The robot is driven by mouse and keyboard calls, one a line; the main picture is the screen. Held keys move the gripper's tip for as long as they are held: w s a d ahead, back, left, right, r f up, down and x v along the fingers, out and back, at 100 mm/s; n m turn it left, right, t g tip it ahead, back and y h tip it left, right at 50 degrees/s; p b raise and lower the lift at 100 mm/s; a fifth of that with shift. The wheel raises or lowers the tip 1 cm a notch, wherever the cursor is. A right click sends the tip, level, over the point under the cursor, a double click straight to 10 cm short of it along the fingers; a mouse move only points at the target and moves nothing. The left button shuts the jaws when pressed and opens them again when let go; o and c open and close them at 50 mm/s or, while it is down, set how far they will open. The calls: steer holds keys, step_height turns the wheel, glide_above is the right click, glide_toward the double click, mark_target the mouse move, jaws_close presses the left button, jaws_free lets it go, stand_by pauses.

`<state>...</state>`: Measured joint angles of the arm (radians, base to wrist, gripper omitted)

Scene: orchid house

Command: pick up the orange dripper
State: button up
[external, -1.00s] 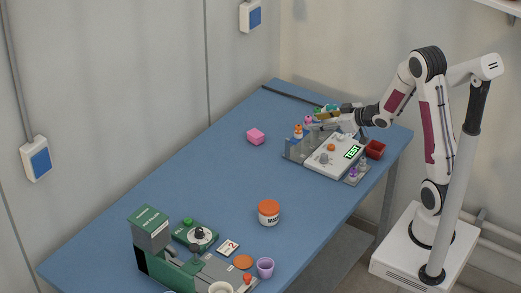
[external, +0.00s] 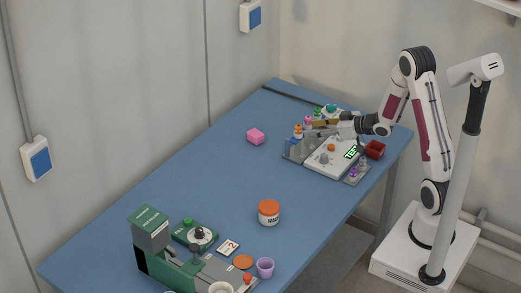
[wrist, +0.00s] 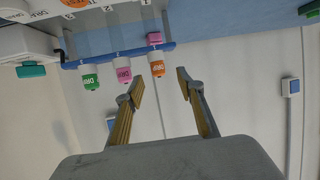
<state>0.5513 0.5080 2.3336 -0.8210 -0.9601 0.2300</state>
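The orange dripper (wrist: 157,68) is at the end of a row in a rack in the wrist view, beside a pink dripper (wrist: 123,75) and a green dripper (wrist: 90,82). In the external view the orange dripper (external: 298,131) is at the rack's near left end. My gripper (wrist: 160,86) is open and empty. Its fingertips lie on either side of the orange dripper's line in the wrist view, apparently short of it. The external view shows my gripper (external: 316,129) close beside the orange dripper; the exact gap is hard to tell.
A white device with a TEST display (external: 352,152) stands beside the rack, near purple-topped items (external: 357,168) and a red box (external: 375,149). A pink block (external: 256,136) lies left of the rack. The middle of the blue table (external: 215,185) is mostly clear.

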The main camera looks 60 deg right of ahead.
mark_target(299, 126)
steer(key=shift+x, duration=0.85)
steer(key=shift+w, duration=0.1)
steer(key=shift+d+x, duration=0.2)
steer(key=shift+x, duration=2.3)
steer(key=shift+w+r, duration=0.1)
steer(key=c, duration=0.9)
